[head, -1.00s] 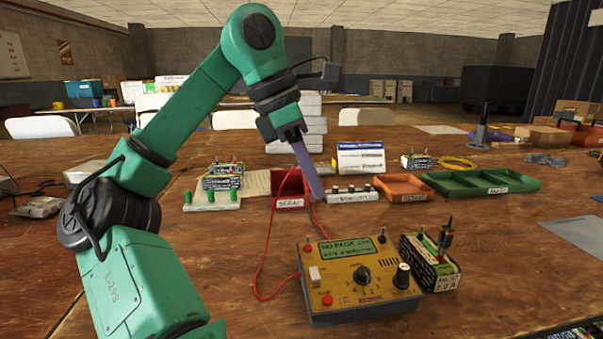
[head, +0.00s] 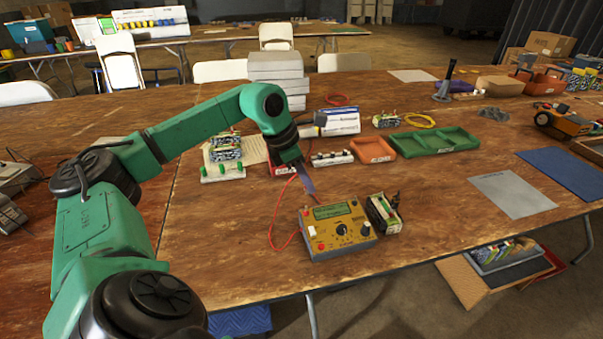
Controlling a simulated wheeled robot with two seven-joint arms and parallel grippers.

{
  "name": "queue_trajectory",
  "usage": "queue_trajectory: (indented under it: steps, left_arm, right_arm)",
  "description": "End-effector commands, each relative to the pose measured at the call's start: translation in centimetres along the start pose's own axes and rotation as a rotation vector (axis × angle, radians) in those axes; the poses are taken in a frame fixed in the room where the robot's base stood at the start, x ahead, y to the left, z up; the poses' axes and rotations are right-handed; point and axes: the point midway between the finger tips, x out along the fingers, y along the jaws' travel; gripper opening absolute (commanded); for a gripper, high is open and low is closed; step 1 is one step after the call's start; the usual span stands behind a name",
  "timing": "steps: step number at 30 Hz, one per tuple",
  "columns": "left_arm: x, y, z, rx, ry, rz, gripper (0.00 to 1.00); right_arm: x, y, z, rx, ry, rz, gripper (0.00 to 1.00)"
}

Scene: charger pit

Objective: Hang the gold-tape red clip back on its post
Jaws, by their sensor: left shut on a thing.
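My left gripper (head: 303,176) is shut, pointing down over the table in front of the red scrap bin (head: 283,170). A red lead (head: 271,236) runs from the yellow charger (head: 338,229) up to its jaws, so it holds the red clip. The clip is too small and covered to make out, and I cannot see the gold tape. The charger has a green display and dark knobs. A battery pack (head: 383,213) with dark clip-like parts on top stands at the charger's right. I cannot pick out the clip's post. My right gripper is not in view.
Behind the gripper are a white terminal strip (head: 332,158), an orange tray (head: 373,148) and a green tray (head: 436,141). A board with green pegs (head: 222,174) is at the left. A grey mat (head: 511,194) lies right; the wood between it and the pack is bare.

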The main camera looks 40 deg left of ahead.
Motion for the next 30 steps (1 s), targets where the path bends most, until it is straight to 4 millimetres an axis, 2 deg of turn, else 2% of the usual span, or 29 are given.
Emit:
queue_trajectory:
  steps: [3, 21, 30]
  left_arm:
    - [1.2, 0.0, -0.5, 0.000, 0.000, 0.000, 0.00]
    - [5.1, 0.0, -2.2, -0.001, 0.000, 0.000, 0.00]
    - [5.5, 0.0, -2.4, -0.001, 0.000, 0.001, 0.00]
  right_arm:
    - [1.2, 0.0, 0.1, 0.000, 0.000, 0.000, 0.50]
    - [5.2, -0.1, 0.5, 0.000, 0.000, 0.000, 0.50]
    - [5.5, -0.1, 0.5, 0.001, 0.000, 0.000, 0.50]
